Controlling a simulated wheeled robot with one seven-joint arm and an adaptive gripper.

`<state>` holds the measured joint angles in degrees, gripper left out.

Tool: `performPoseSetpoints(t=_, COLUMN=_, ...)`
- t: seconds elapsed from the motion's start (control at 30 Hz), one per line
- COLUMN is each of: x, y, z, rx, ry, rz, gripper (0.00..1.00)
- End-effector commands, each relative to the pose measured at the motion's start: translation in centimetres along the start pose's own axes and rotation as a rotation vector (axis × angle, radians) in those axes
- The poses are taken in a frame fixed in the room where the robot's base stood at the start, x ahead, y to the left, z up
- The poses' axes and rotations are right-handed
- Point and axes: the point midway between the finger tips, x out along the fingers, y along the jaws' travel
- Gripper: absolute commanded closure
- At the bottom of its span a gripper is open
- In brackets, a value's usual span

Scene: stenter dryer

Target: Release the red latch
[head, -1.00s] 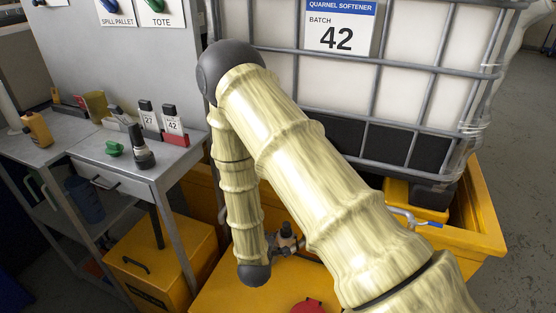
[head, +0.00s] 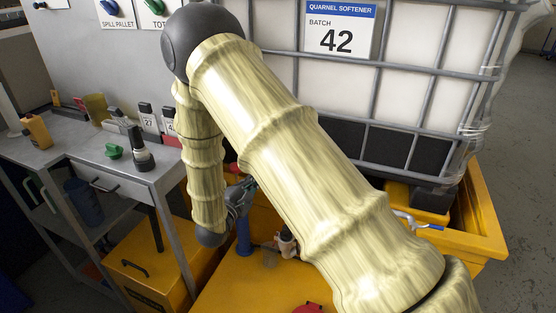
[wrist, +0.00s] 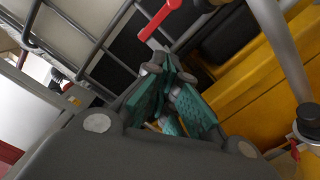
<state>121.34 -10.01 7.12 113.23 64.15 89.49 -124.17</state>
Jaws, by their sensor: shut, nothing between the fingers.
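The red latch (wrist: 162,17) shows in the wrist view as a bright red lever at the top, slanting down-left to a grey end close to my fingertips. In the head view a small red bit (head: 234,169) shows beside my fingers, mostly hidden by my arm; it seems to be the same latch. My gripper (wrist: 168,68) has teal finger pads and is shut and empty. Its fingertips point toward the lever's lower end; whether they touch it I cannot tell. In the head view my gripper (head: 251,184) shows only partly, left of my forearm.
The caged white tote (head: 430,40) stands behind my arm on a yellow spill pallet (head: 485,215). A blue post (head: 243,238) and a valve fitting (head: 286,243) are near the gripper. A steel bench (head: 130,178) with bottles is at left. A grey pipe (wrist: 280,45) crosses the wrist view at right.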

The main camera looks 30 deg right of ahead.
Motion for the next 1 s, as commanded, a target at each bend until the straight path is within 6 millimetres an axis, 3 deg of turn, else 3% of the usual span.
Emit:
performPoseSetpoints(t=0.27, x=1.4, y=0.0, z=0.1, rx=0.001, ry=-0.001, rz=-0.001, gripper=1.00)
performPoseSetpoints(t=0.87, x=10.3, y=-0.1, z=0.1, rx=0.001, ry=-0.001, rz=-0.002, gripper=1.00)
performPoseSetpoints(t=1.0, x=10.6, y=0.1, z=2.0, rx=0.001, ry=0.000, rz=-0.003, gripper=1.00)
